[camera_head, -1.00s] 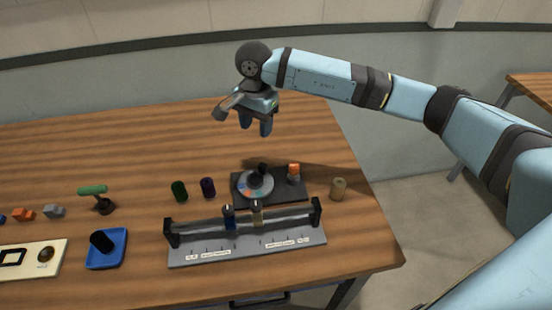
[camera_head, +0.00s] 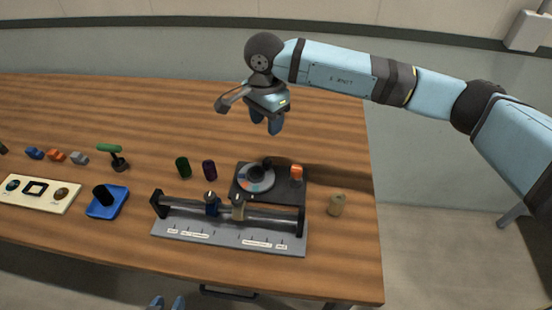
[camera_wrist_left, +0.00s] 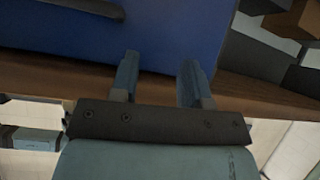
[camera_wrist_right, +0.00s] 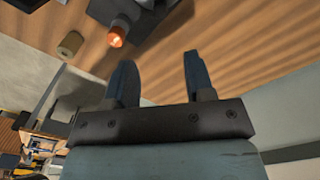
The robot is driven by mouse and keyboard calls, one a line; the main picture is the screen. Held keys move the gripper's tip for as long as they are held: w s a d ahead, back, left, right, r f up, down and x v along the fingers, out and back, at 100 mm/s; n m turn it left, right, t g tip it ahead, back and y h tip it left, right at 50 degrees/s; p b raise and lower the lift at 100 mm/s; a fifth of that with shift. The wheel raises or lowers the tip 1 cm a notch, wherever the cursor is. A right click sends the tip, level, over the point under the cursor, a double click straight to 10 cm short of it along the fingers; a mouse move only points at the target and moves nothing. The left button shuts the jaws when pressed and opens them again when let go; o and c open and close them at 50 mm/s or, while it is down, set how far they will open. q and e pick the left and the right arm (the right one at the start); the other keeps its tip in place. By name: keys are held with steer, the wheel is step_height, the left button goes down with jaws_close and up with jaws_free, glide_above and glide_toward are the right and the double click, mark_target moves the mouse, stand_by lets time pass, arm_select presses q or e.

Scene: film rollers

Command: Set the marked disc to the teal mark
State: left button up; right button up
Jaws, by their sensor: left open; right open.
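The marked disc (camera_head: 256,178) is a grey dial with coloured segments, teal and orange-red among them, and a black knob on top. It sits on a dark base plate (camera_head: 288,190) next to an orange block-like part (camera_head: 296,171). The disc's exact setting is too small to read. My right gripper (camera_head: 268,122) is open and empty, above the table behind the disc. In the right wrist view its fingers (camera_wrist_right: 158,78) are apart, with the orange part beyond them.
A rail fixture (camera_head: 230,238) with two sliders stands in front of the disc. A tan cylinder (camera_head: 337,205) is to its right; green (camera_head: 182,167) and purple (camera_head: 209,170) cylinders are to its left. A blue tray (camera_head: 107,203) lies further left. The table's back is clear.

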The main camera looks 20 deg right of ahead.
mark_target(267, 160)
step_height(267, 160, down, 14)
steer(key=shift+a+r, duration=0.1)
stand_by(0.4)
jaws_close()
